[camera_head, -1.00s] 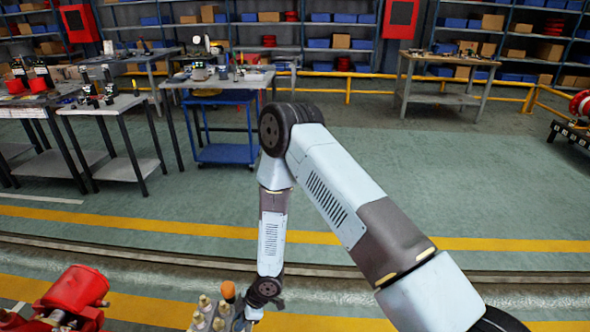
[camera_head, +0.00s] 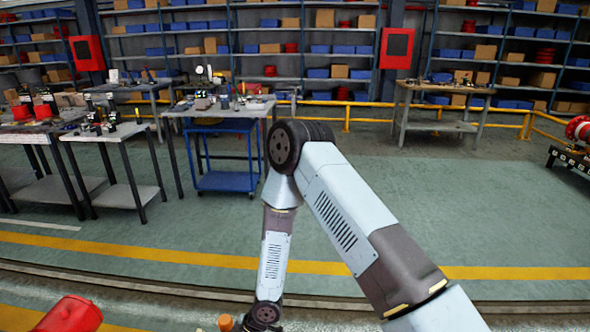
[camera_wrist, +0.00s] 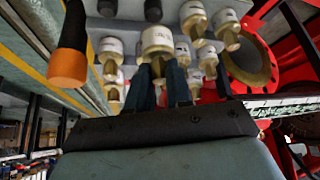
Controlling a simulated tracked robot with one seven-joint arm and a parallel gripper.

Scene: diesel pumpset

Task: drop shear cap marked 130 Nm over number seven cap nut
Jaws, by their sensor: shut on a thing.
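In the wrist view my gripper (camera_wrist: 160,78) has its two dark fingers closed on a shear cap (camera_wrist: 157,41), a white and tan cylinder at their tips. Several similar white caps with tan ends, such as one at the upper right (camera_wrist: 228,28) and one at the left (camera_wrist: 110,50), surround the held one. Their small print is not legible, so I cannot tell which is marked 130 Nm. I cannot pick out the number seven cap nut. The head view does not show the gripper or the caps.
An orange-ended dark handle (camera_wrist: 68,66) stands left of the fingers in the wrist view. A red flanged ring (camera_wrist: 250,58) is close on the right. In the head view a red machine part (camera_head: 70,315) is at the lower left, and benches (camera_head: 220,110) stand behind open floor.

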